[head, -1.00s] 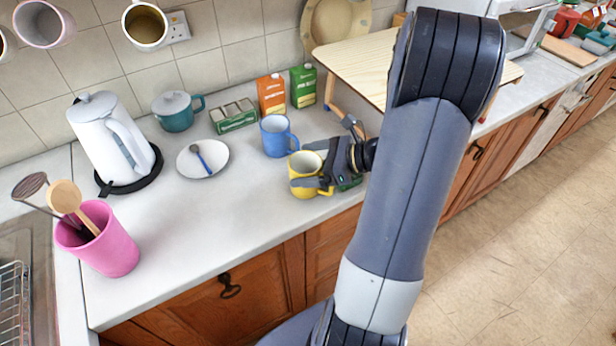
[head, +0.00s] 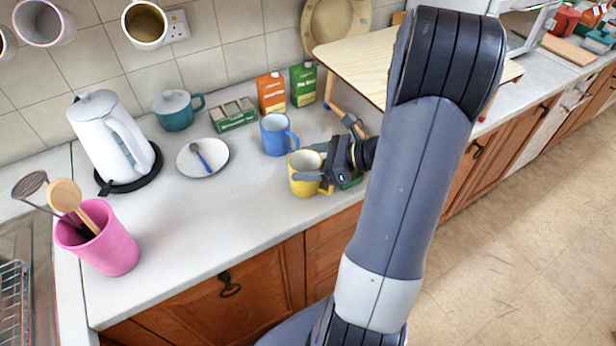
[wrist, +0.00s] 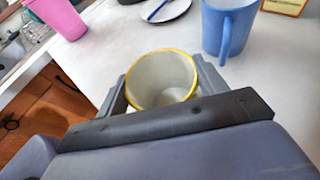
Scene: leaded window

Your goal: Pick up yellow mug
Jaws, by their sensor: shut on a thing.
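The yellow mug (head: 303,174) stands upright on the worktop near its front edge in the head view. In the wrist view the mug (wrist: 161,80) shows its pale inside and yellow rim. My gripper (head: 313,171) reaches it from the right and is shut on it, with one finger on each side of its body. In the wrist view the fingers of my gripper (wrist: 163,92) lie close against both sides of the mug. Its lower part is partly hidden by my gripper. I cannot tell whether its base is clear of the worktop.
A blue mug (head: 276,136) stands just behind the yellow mug. Cartons (head: 271,93), a white plate (head: 190,163) with a spoon, a kettle (head: 107,137) and a pink utensil pot (head: 115,246) are around. A wooden stand (head: 360,62) is behind my arm.

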